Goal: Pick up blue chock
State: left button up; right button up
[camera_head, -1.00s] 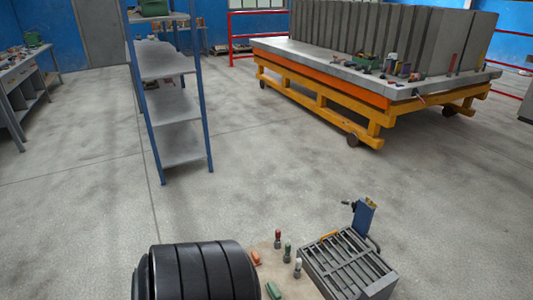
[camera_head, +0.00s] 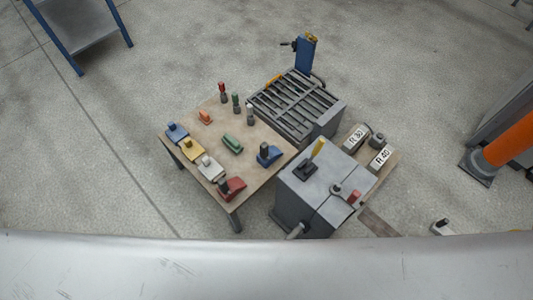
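Two blue pieces lie on a small wooden-topped table (camera_head: 181,119). One blue block (camera_head: 176,133) with a raised top sits at the table's left corner. The other blue piece (camera_head: 269,155), wedge-like with a dark upright knob, sits near the right edge. I cannot tell for sure which is the blue chock. A yellow block (camera_head: 193,149), a white block (camera_head: 210,168) and a red piece (camera_head: 231,188) line the near left edge. A green piece (camera_head: 232,144) and a small orange piece (camera_head: 206,117) lie further in. Neither gripper is in view.
A slatted grey unit (camera_head: 297,105) with a blue post (camera_head: 305,55) stands behind the table. A grey box (camera_head: 318,192) with levers stands right of it, beside weights marked R. An orange cylinder (camera_head: 506,145) is at far right.

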aim_at(268, 154)
jog(key=i+j+z, duration=0.1)
jog(key=j, duration=0.4)
jog(key=i+j+z, duration=0.15)
jog(key=j, duration=0.35)
jog(key=j+z, duration=0.1)
jog(key=j, duration=0.4)
